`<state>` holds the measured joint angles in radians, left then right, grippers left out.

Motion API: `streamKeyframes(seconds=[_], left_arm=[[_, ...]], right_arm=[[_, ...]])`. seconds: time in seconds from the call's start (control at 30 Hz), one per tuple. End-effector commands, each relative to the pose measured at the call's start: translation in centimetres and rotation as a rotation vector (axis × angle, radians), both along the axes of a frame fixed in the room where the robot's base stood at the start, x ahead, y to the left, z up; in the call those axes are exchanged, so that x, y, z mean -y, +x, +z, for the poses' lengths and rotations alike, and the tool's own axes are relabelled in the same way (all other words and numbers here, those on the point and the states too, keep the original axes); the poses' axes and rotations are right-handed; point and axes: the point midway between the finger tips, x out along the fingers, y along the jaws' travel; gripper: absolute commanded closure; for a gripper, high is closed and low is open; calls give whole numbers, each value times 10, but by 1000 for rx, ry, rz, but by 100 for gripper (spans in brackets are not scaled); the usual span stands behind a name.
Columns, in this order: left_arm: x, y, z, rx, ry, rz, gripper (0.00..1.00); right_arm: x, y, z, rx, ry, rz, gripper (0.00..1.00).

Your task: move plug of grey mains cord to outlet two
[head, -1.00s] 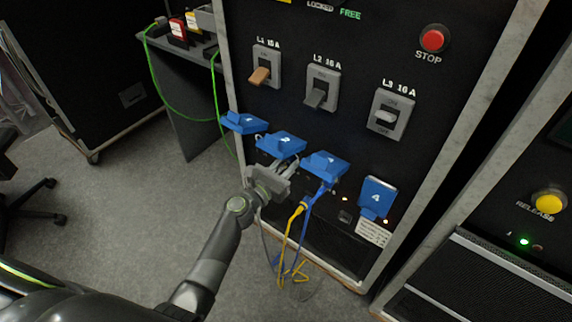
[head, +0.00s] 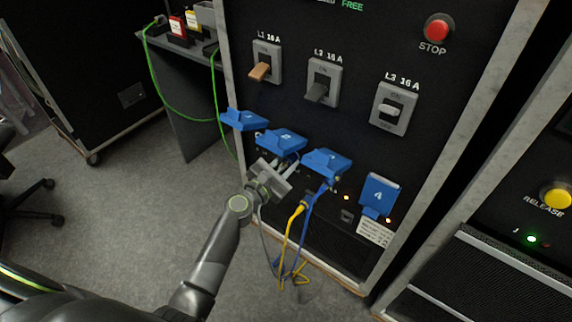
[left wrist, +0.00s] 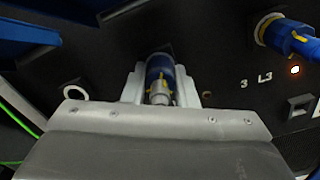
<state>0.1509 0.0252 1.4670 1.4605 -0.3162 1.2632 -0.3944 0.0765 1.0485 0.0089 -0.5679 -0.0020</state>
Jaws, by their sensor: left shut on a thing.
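My left gripper (head: 286,172) is shut on the plug of the grey mains cord, just under the raised blue lid two (head: 282,140). In the left wrist view the plug (left wrist: 159,78), blue and grey with yellow marks, lies between the pale fingers and points at the dark panel. Its front end is at or close to the panel; I cannot tell how deep it sits. The outlet behind it is hidden. The grey cord (head: 264,236) hangs down below the gripper. My right gripper is not in view.
Blue lids one (head: 243,119), three (head: 326,163) and four (head: 379,194) flank it. A blue plug (left wrist: 285,38) sits right of the gripper, by an orange lamp (left wrist: 294,70). Yellow (head: 285,243) and blue cords hang close by. Breaker switches (head: 321,83) are above.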

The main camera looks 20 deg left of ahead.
Motion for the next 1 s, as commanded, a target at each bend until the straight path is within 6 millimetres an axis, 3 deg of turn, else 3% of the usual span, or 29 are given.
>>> streamKeyframes(seconds=[0.37,0.7,1.0], left_arm=[[1,3,6,25,38,1,98],[1,4,6,104,250,3,100],[1,5,7,108,264,3,100]], right_arm=[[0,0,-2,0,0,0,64],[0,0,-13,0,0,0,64],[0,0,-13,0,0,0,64]])
